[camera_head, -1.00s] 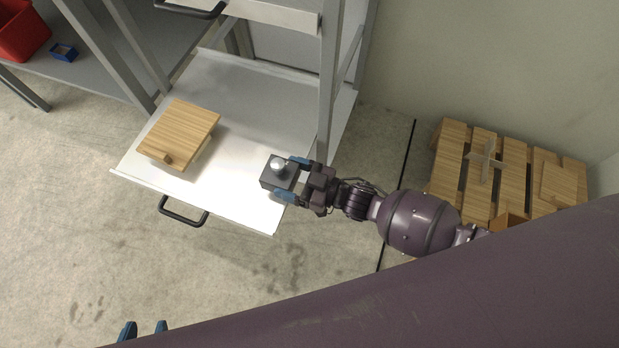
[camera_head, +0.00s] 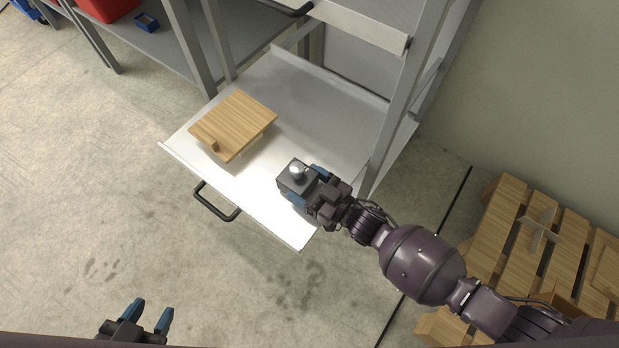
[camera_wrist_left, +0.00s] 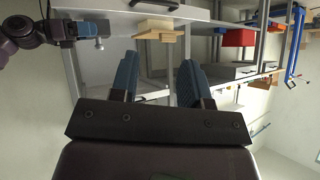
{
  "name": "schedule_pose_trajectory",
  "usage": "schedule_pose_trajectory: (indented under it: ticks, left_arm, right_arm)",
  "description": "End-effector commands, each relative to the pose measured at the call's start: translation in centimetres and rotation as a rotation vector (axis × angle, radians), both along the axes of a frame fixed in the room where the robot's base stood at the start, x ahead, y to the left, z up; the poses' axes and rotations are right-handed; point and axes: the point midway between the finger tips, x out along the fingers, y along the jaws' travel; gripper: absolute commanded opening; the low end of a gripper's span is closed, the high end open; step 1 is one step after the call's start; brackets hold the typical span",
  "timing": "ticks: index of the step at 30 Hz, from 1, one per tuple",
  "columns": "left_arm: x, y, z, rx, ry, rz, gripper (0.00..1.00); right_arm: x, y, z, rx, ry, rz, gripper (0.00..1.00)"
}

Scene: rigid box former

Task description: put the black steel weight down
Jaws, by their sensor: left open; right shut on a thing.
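The black steel weight (camera_head: 295,178) is a dark block with a shiny round knob on top. My right gripper (camera_head: 309,190) is shut on it, over the right part of the pulled-out white drawer (camera_head: 270,212). I cannot tell whether the weight touches the drawer floor. In the left wrist view the weight (camera_wrist_left: 90,43) shows small, at the end of my right arm. My left gripper (camera_head: 152,316) is open and empty, low over the floor at the bottom left; its fingers also show in the left wrist view (camera_wrist_left: 160,80).
A wooden board (camera_head: 235,124) with a small block on it lies in the drawer, left of the weight. The drawer has a black handle (camera_head: 217,202) in front. A rack post (camera_head: 400,100) stands close to my right arm. A wooden pallet (camera_head: 505,235) lies at right.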

Motion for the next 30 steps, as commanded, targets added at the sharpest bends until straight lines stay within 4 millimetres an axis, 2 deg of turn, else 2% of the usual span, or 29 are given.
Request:
schedule_pose_trajectory:
  ticks: [3, 17, 18, 22, 23, 30]
  left_arm:
    - [0.21, 0.06, 0.06, -0.012, -0.028, 0.008, 0.43]
    - [0.20, 0.07, -0.03, -0.016, -0.032, 0.011, 0.43]
    - [0.20, 0.07, -0.02, -0.018, -0.034, 0.011, 0.43]
    - [0.22, 0.09, 0.00, -0.018, -0.034, 0.011, 0.43]
    - [0.22, 0.09, 0.00, -0.018, -0.034, 0.011, 0.43]
    - [0.24, 0.13, 0.04, -0.017, -0.035, 0.013, 0.43]
  right_arm:
    - [0.16, 0.24, -0.57, 0.013, -0.007, 0.002, 0.00]
    - [0.31, 0.24, -0.62, 0.014, -0.014, 0.003, 0.00]
    - [0.14, 0.02, -1.17, 0.003, -0.005, 0.000, 0.78]
    - [0.15, 0.02, -1.10, 0.002, -0.005, 0.000, 0.98]
    - [0.14, 0.01, -1.12, 0.002, -0.005, 0.000, 1.00]
    - [0.11, 0.01, -1.09, 0.002, -0.004, 0.000, 1.00]
